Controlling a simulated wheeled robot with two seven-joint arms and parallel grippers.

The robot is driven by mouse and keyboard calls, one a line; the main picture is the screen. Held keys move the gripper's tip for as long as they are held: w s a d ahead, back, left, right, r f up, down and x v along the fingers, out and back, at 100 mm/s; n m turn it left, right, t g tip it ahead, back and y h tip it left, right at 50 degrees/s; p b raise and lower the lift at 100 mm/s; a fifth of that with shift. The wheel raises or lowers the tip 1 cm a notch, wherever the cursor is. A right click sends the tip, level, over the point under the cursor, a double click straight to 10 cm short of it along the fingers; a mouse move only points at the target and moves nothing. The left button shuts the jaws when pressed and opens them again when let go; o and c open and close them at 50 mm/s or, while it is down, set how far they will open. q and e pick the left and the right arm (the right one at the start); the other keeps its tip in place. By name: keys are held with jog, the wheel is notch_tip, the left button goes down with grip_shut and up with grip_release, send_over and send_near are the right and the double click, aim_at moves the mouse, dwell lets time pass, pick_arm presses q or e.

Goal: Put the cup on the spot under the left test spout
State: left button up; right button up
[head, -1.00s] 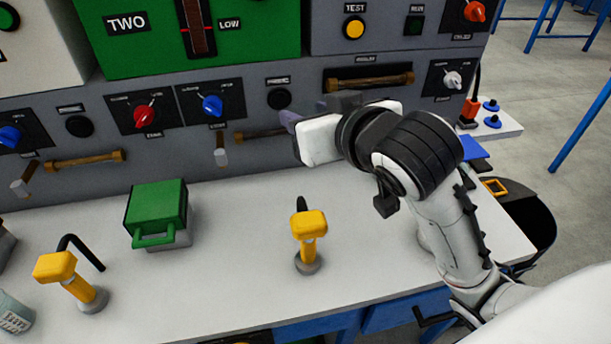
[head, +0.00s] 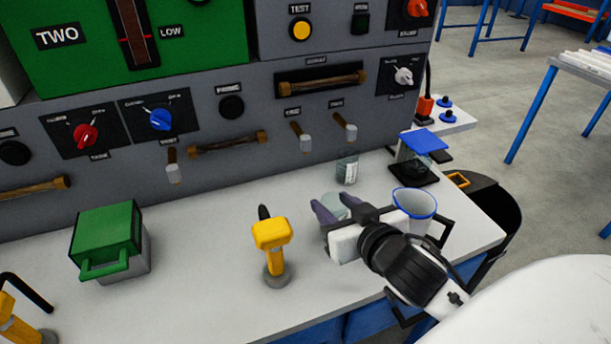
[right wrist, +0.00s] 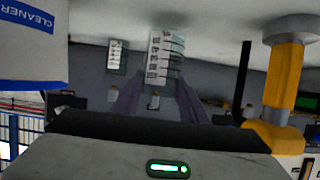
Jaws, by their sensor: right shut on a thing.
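The cup (head: 334,206) is clear with a pale tint. My right gripper (head: 331,210) is shut on it, with purple-grey fingers on either side, above or at the bench top. In the right wrist view the cup (right wrist: 165,57) shows printed marks and lies between the fingers (right wrist: 157,98). Two small white-tipped spouts hang from the panel: a left one (head: 303,137) and a right one (head: 346,128). A labelled glass jar (head: 347,171) stands below the right one. I cannot make out a marked spot below the left one. My left gripper is not in view.
A yellow tap (head: 272,250) stands left of my right gripper. A white blue-rimmed jug (head: 413,210) stands close on its right. A blue-topped device (head: 424,142) is behind. A green box (head: 108,235) is farther left. The bench (head: 215,220) is clear between box and tap.

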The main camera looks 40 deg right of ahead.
jog(key=w+d, duration=0.1)
jog(key=w, duration=0.6)
jog(key=w+d, duration=0.1)
jog(key=w, duration=0.3)
jog(key=shift+w+d, duration=0.25)
jog(key=shift+d, duration=0.1)
jog(key=w, duration=0.1)
jog(key=w+d, duration=0.1)
jog(key=w, duration=0.1)
jog(key=shift+w, duration=0.25)
jog(key=shift+s+a+f, duration=0.1)
jog(key=shift+s+f, duration=0.05)
jog(key=shift+f, duration=0.6)
jog(key=shift+f, duration=0.2)
jog(key=o, duration=1.3)
